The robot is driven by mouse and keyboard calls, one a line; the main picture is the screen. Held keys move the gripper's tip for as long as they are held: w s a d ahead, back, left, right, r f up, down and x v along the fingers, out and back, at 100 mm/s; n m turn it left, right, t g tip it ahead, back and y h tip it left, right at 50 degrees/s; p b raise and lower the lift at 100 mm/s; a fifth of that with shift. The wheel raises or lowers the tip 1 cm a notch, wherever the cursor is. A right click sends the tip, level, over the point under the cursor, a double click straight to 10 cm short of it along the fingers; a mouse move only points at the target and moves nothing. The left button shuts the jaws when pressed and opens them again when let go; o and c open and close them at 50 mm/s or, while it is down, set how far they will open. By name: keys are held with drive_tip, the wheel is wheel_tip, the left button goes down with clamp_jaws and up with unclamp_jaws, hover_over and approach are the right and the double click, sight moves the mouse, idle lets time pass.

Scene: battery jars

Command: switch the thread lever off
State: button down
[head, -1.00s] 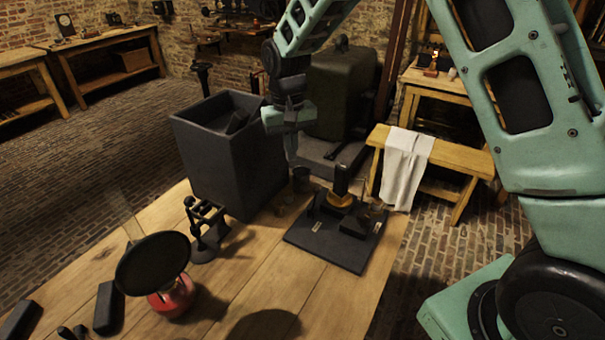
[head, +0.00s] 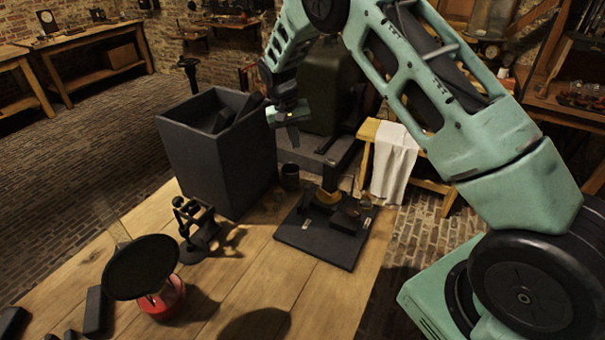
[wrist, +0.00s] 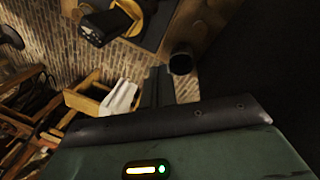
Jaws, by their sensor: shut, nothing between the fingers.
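A dark base plate (head: 312,239) lies on the wooden table, with a brass ring (head: 327,197) and a black upright handle (head: 331,176) on it. This handle looks like the thread lever; I cannot tell its on or off position. In the wrist view the black handle (wrist: 104,24) and brass ring (wrist: 150,18) show at the top. My gripper (head: 293,138) is shut and empty. It hangs in the air above and left of the handle in the head view, apart from it.
A dark open bin (head: 215,165) stands left of the plate. A small dark cup (head: 290,176) stands between them. A black stand (head: 195,225) and a red lamp-like object with a black disc (head: 163,298) are on the table. A bench with white cloth (head: 393,165) stands behind.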

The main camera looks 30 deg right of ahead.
sight(304, 196)
drive_tip(key=s+f+p, duration=0.4)
drive_tip(key=f+p, duration=0.1)
drive_tip(key=f, duration=0.5)
drive_tip(key=shift+s+d+p, duration=0.15)
drive_tip(key=shift+s+p, duration=0.1)
drive_tip(key=shift+p, duration=0.15)
drive_tip(key=shift+s+a+r+h+b, duration=0.15)
drive_tip(key=shift+a+h+b, duration=0.1)
drive_tip(key=shift+h+b, duration=0.15)
